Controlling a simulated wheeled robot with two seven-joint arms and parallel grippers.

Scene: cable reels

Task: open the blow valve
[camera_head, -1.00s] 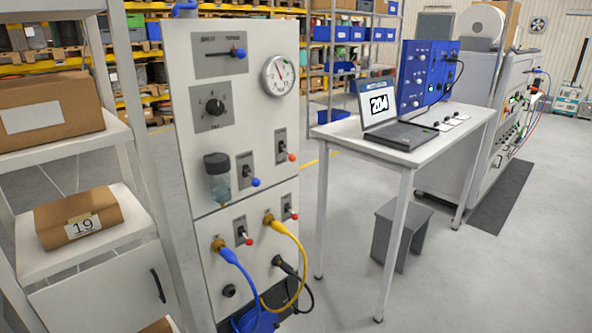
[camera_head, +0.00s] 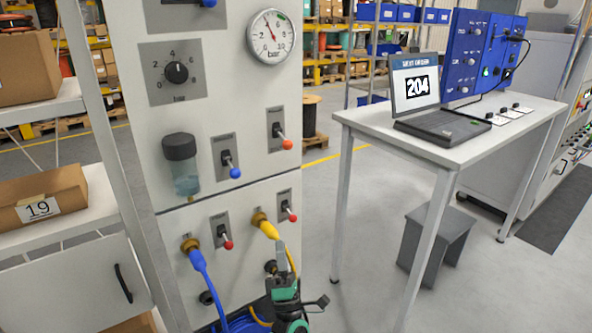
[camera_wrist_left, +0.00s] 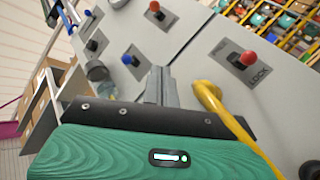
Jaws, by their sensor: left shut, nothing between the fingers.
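A pale panel (camera_head: 207,105) carries several toggle levers. The upper pair has a blue-tipped lever (camera_head: 231,165) and an orange-tipped lever (camera_head: 281,138). The lower pair has two red-tipped levers, left (camera_head: 224,238) and right (camera_head: 288,209). Their labels are too small to read in the head view, so I cannot tell which is the blow valve. In the left wrist view the nearest red-tipped lever (camera_wrist_left: 243,59) has "LOCK" on its plate. My left gripper (camera_head: 283,260) is shut and empty, before the panel, below the right red lever and close to the yellow hose (camera_head: 268,229). My right gripper is not in view.
A blue hose (camera_head: 200,273) hangs from the lower left port. A gauge (camera_head: 270,37), a dial (camera_head: 176,72) and a bottle (camera_head: 182,163) sit on the panel. A white table (camera_head: 470,140) with a laptop (camera_head: 440,115) stands right, with a grey stool (camera_head: 437,240) beneath.

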